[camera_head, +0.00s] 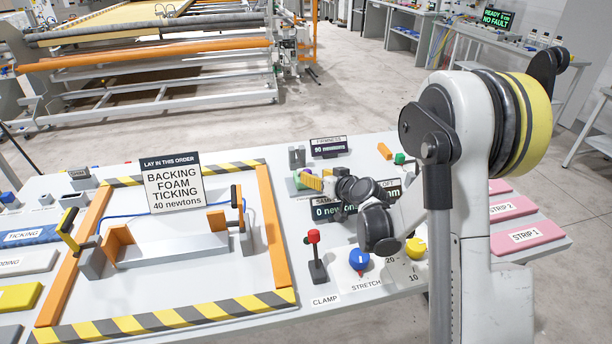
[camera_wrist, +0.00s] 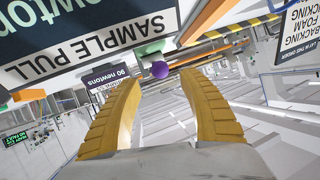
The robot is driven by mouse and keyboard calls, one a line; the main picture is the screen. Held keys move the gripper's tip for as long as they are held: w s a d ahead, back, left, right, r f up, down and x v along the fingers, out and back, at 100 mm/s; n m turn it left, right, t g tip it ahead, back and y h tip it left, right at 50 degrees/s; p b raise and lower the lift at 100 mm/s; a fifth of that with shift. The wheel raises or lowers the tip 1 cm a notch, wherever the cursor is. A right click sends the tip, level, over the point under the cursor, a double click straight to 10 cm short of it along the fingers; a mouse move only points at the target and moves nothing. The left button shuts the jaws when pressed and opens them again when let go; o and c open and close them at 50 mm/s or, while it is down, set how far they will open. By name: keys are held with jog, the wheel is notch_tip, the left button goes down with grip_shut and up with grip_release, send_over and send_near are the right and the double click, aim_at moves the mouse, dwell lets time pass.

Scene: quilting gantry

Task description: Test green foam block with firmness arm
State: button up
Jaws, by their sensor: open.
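My gripper (camera_head: 306,181) is open over the table, its yellow fingers pointing left in the head view. In the wrist view its two fingers (camera_wrist: 160,84) stand apart with nothing held between them. A purple ball (camera_wrist: 160,70) shows between and just beyond the fingertips. A small green piece (camera_wrist: 150,48), seemingly the green foam block, shows beyond the ball; a green edge also shows beside my fingers in the head view (camera_head: 294,184). The firmness display (camera_head: 328,147) reads 90 newtons. The firmness arm cannot be made out clearly; a grey post (camera_head: 297,156) stands near the display.
A sample pull display (camera_head: 335,210) stands by my wrist, partly hidden. A red-topped clamp lever (camera_head: 315,255) and a blue stretch knob (camera_head: 359,260) are in front. Left is a striped frame (camera_head: 275,240) with an instruction sign (camera_head: 172,184). Pink strips (camera_head: 526,236) lie right.

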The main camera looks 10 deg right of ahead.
aim_at(310, 173)
jog(key=b+x, duration=0.1)
jog(key=x, duration=0.5)
jog(key=shift+s+r, duration=0.1)
grip_shut()
